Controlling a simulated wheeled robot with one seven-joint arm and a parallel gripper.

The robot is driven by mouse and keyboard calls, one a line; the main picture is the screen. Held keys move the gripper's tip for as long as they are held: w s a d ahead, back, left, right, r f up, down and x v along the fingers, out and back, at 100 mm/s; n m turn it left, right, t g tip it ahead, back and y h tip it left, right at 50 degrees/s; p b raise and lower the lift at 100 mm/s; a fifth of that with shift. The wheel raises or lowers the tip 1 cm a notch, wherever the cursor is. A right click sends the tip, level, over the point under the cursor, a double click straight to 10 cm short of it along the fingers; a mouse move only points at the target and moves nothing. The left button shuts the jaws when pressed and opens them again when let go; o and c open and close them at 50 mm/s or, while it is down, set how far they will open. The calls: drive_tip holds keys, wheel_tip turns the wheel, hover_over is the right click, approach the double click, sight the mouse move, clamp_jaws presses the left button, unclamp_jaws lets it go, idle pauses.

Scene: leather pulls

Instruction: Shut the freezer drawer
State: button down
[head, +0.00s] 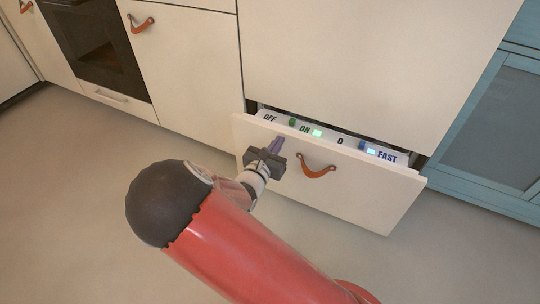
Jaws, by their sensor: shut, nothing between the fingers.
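The freezer drawer (365,195) is a cream front low in the cabinet wall, standing out a little from the tall panel above it. A brown leather pull (317,173) hangs at the middle of its front. A white control strip (345,143) with OFF, ON, 0 and FAST labels and lit green and blue lights shows behind its top edge. My gripper (278,143) is shut and empty. It is at the left part of the drawer front, left of the leather pull. I cannot tell whether the fingertips touch the front.
A tall cream panel (370,60) rises above the drawer. A blue glass-fronted cabinet (495,130) stands at the right. A cabinet door (190,75) with a leather pull and a dark oven (95,50) are at the left. The floor (70,190) in front is clear.

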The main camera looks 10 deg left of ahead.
sight(292, 121)
drive_tip(key=shift+w+d, duration=0.15)
drive_tip(key=shift+w, duration=0.25)
drive_tip(key=shift+w, duration=0.1)
drive_tip(key=x, duration=0.9)
drive_tip(key=shift+w+d+p, duration=0.15)
drive_tip(key=shift+p, duration=0.15)
drive_tip(key=shift+w+r, duration=0.15)
drive_tip(key=shift+w, duration=0.05)
